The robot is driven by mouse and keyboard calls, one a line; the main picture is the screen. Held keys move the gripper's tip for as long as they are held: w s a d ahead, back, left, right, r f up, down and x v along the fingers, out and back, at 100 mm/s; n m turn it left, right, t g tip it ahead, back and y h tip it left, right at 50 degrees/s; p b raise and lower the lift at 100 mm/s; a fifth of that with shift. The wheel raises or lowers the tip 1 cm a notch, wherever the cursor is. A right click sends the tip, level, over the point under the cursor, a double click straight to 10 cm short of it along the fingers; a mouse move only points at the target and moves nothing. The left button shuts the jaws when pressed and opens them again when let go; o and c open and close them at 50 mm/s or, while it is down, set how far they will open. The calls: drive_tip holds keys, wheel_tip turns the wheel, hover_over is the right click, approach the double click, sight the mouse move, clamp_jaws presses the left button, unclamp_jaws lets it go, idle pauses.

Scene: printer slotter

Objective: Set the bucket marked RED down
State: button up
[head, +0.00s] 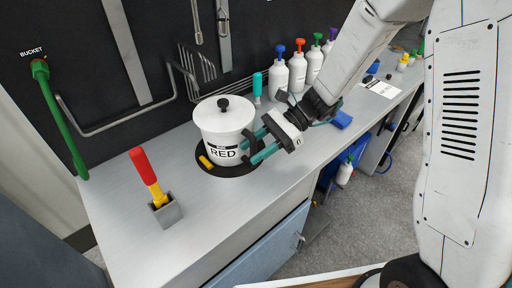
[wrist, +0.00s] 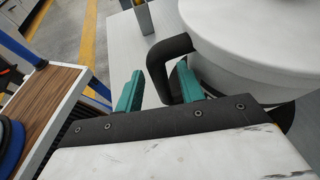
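The white bucket marked RED (head: 223,136) stands upright on a black round mat (head: 241,170) on the counter, its lid on with a black knob. It also shows in the wrist view (wrist: 250,45), partly cut off. Its black side handle (wrist: 163,65) lies between the teal fingers of my gripper (wrist: 158,90). In the head view my gripper (head: 262,146) reaches in from the right beside the bucket. The fingers are spread, with a gap visible beside the handle, so the gripper looks open around it.
A red-and-yellow-handled tool (head: 151,176) stands in a grey holder (head: 165,211) at front left. Several white bottles with coloured caps (head: 297,70) stand behind. A teal-handled tool (head: 257,85) is behind the bucket. A wire rack (head: 125,118) hangs on the wall.

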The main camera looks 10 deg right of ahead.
drive_tip(key=v, duration=1.2)
drive_tip(key=s+d+r+n+t+h, duration=0.2)
drive_tip(key=s+d+r+n+h, duration=0.1)
drive_tip(key=s, duration=0.4)
drive_tip(key=s+d+r+n+t+h, duration=0.2)
drive_tip(key=s+d+r+n+h, duration=0.2)
drive_tip(key=s, duration=0.4)
drive_tip(key=s+d+r+n+t+h, duration=0.2)
drive_tip(key=s+n+h, duration=0.3)
drive_tip(key=s, duration=0.3)
drive_tip(key=shift+s+d+r+n+h, duration=0.2)
drive_tip(key=shift+d+r+n+h, duration=0.1)
drive_tip(key=shift+d+r+n, duration=0.45)
